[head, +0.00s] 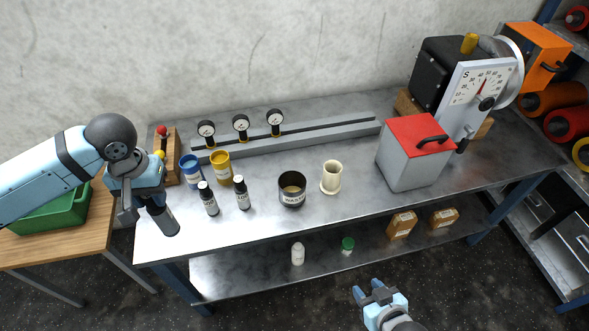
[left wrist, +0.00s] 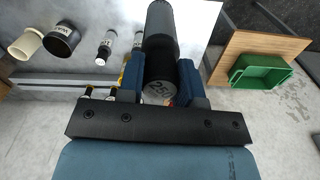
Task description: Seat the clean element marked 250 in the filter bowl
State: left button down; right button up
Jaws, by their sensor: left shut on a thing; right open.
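My left gripper (head: 157,198) is shut on a dark grey cylinder (head: 166,223), held tilted near the front left of the bench. In the left wrist view, my left gripper (left wrist: 160,82) grips its black end, where a partly readable marking starts with 25; the grey body (left wrist: 160,25) extends beyond the fingers. A cream open vessel (head: 331,178) with a wider foot stands on the bench; I cannot tell whether it is the filter bowl. It also shows in the left wrist view (left wrist: 26,45). My right gripper (head: 375,290) is open and empty, in front of the bench.
A black WASTE cup (head: 292,196) stands beside the cream vessel. Two dark bottles (head: 209,200), a blue tin (head: 191,171) and a yellow tin (head: 221,169) stand near the left gripper. A grey box with a red lid (head: 411,160) stands right. The bench's front strip is clear.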

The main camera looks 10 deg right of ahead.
aim_at(330, 182)
jog(key=i+l, duration=0.1)
jog(key=l, duration=0.35)
jog(key=i+l+z, duration=0.15)
jog(key=l, duration=0.3)
jog(key=i+l+z, duration=0.15)
jog(key=i+l, duration=0.15)
jog(key=i, duration=0.2)
